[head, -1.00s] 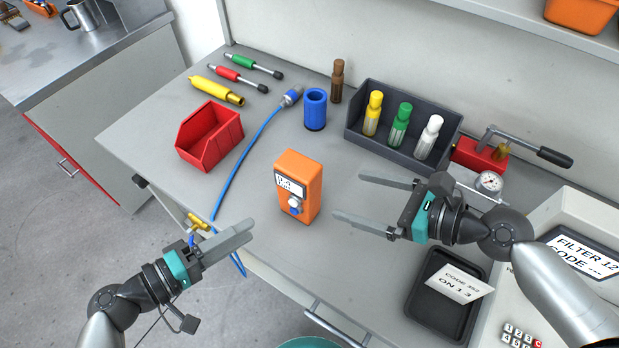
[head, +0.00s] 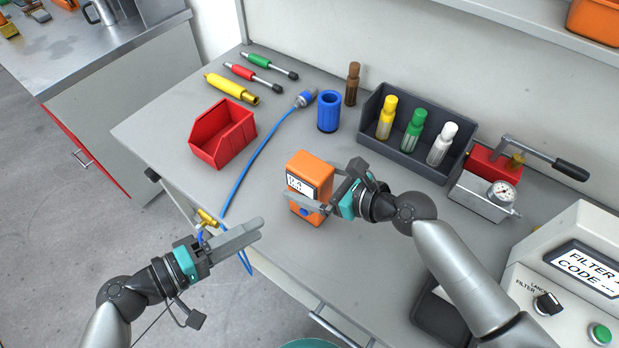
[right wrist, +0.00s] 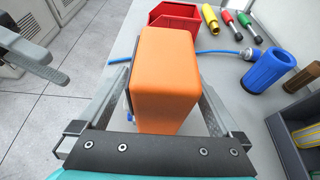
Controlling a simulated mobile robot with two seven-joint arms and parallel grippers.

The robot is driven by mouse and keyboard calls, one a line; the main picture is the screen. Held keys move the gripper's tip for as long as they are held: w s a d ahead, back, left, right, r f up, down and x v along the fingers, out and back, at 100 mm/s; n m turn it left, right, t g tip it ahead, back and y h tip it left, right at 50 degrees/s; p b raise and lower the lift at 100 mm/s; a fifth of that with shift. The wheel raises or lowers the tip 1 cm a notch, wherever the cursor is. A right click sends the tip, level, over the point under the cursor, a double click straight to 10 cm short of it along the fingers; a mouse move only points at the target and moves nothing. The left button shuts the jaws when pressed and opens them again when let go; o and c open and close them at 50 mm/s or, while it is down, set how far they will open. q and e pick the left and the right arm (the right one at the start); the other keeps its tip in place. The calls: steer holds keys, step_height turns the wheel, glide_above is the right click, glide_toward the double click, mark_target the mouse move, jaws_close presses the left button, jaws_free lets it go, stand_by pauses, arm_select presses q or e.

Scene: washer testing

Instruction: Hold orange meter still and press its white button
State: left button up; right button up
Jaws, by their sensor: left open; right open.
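The orange meter (head: 310,168) stands upright on the grey bench, its display facing the front. My right gripper (head: 314,190) is open around it, with one finger across its lower front and the other behind it. The right wrist view shows the meter's orange body (right wrist: 168,80) between the two spread fingers; contact is not clear. The white button is hidden behind the front finger; a bit of blue shows there. My left gripper (head: 250,232) is open and empty, front left of the meter and apart from it. It also shows in the right wrist view (right wrist: 50,72).
A blue cable (head: 250,168) runs left of the meter, near my left gripper. A red bin (head: 222,135), a blue cylinder (head: 328,112) and a dark rack (head: 400,152) of bottles stand behind. Bench is clear in front.

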steer(key=shift+c, duration=0.2)
jaws_close()
stand_by(0.6)
arm_select(q)
steer(key=shift+c, duration=0.2)
jaws_close()
stand_by(1.2)
stand_by(0.3)
